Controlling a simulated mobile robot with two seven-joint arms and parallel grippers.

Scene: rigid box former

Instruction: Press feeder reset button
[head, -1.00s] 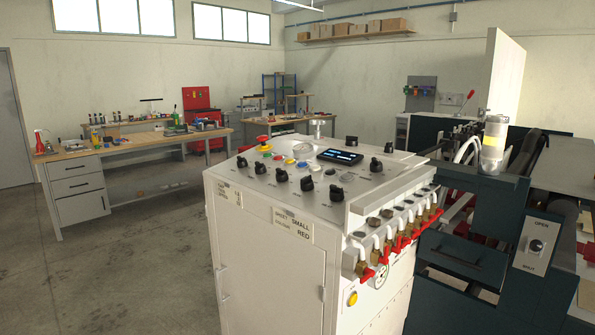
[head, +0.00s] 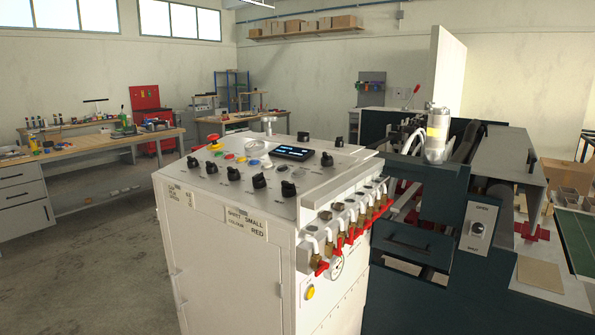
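A white control cabinet (head: 225,285) stands in the middle of the head view. Its sloped top panel (head: 212,188) carries several black knobs, a red emergency stop (head: 214,141) on a yellow base, small coloured buttons and a dark display (head: 293,153). A blue button (head: 254,162) and a yellow button (head: 241,160) sit near the panel's middle. Another yellow button (head: 310,292) is low on the cabinet's right face. Button labels are too small to read, so I cannot tell which one is the feeder reset. Neither of my grippers is in view.
Red-handled valves (head: 352,238) stick out along the cabinet's right edge. Workbenches (head: 95,155) line the back left. The concrete floor (head: 100,270) left of the cabinet is clear.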

